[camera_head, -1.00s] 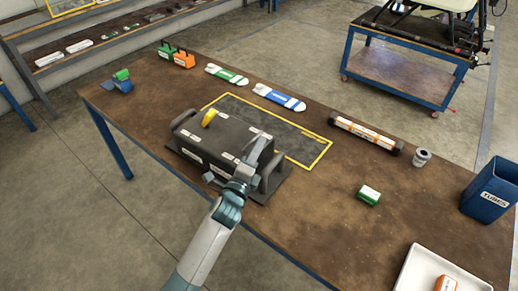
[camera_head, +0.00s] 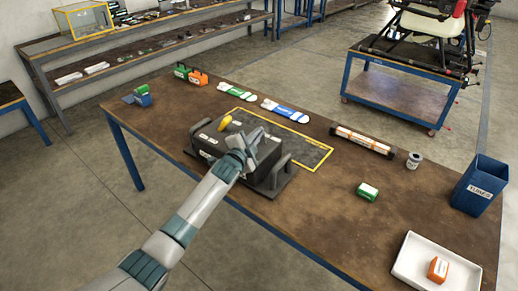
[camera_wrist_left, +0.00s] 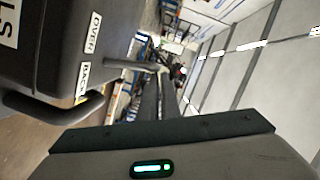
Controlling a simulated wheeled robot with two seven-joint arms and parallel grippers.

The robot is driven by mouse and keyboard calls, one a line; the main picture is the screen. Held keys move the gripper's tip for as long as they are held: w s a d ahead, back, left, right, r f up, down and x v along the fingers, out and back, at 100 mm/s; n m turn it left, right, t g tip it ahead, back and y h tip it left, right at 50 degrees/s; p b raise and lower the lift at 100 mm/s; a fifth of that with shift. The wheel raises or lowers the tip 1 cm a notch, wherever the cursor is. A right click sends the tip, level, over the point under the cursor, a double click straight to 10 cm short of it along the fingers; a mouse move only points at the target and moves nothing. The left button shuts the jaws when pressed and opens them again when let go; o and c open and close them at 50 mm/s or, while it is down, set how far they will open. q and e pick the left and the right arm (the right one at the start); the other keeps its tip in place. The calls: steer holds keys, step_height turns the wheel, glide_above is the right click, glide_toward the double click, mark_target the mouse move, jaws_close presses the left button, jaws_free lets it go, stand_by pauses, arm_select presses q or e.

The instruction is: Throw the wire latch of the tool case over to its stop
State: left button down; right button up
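The dark tool case (camera_head: 212,141) lies on the brown workbench, with a yellow piece (camera_head: 225,122) on its lid. In the left wrist view the case (camera_wrist_left: 60,45) fills the upper left, with labels reading OVER and BACK. A grey wire rod (camera_wrist_left: 125,65), apparently the wire latch, sticks out from the case between these labels towards my fingertips. My left gripper (camera_head: 240,135) is over the right part of the case. Its dark fingers (camera_wrist_left: 158,85) look close together, at the rod's far end; I cannot tell whether they touch it. My right gripper is out of view.
A yellow-outlined mat (camera_head: 310,150) lies behind the case. The bench front right is mostly clear.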

arm_select(q)
steer(key=shift+w+a+r+n, duration=0.25)
steer(key=shift+w+a+n, duration=0.15)
steer(key=shift+a, duration=0.1)
steer(key=shift+a+n, duration=0.25)
steer(key=shift+n, duration=0.15)
steer(key=shift+w+a+f+n+g, duration=0.4)
steer(key=shift+a+n+g, duration=0.1)
steer(key=shift+n, duration=0.1)
steer(key=shift+w+a+f, duration=0.1)
steer(key=shift+a, duration=0.05)
steer(key=shift+b, duration=0.3)
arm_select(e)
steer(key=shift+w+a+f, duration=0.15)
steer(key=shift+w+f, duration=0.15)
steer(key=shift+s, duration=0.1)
